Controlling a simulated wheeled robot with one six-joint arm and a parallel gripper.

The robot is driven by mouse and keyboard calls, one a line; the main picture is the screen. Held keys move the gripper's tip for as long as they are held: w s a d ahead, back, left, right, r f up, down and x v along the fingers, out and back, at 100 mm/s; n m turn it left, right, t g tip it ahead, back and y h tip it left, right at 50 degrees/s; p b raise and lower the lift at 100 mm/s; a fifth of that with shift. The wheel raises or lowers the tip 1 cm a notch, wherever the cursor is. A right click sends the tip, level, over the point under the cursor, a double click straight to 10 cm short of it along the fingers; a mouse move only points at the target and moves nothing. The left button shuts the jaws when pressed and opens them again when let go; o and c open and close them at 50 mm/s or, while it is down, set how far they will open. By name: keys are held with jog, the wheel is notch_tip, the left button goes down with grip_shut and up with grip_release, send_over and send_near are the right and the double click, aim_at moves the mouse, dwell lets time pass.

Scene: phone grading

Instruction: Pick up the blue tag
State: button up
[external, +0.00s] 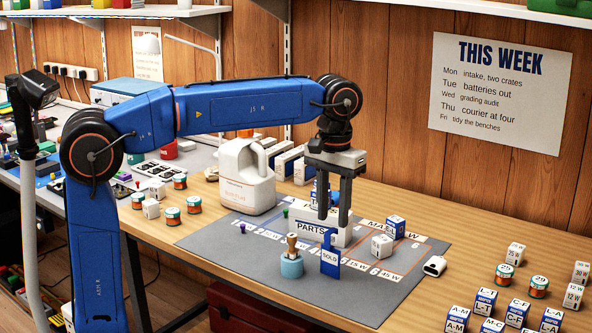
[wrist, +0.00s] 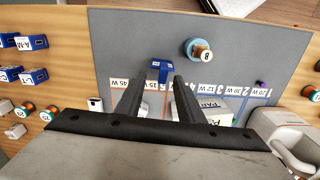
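The blue tag (external: 330,258) stands upright on the grey mat (external: 235,252), with "SOLD" in white on its face. In the wrist view the blue tag (wrist: 160,72) shows just beyond and between my fingertips. My gripper (external: 334,220) points straight down over the tag, its fingers apart and empty. The fingers of my gripper (wrist: 162,79) also show apart in the wrist view. I cannot tell how much height is left between the fingertips and the tag's top.
A turquoise holder (external: 291,266) with a wooden-handled stamp stands just left of the tag. A white PARTS box (external: 318,233) is close behind it. A white cube (external: 382,245) and a blue box (external: 396,226) are to the right.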

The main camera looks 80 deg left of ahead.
aim_at(330, 231)
jog(key=shift+s+a+f, duration=0.1)
jog(key=shift+a+f, duration=0.05)
jog(key=shift+f, duration=1.3)
jog(key=shift+s+a+f, duration=0.1)
jog(key=shift+f, duration=1.35)
grip_shut()
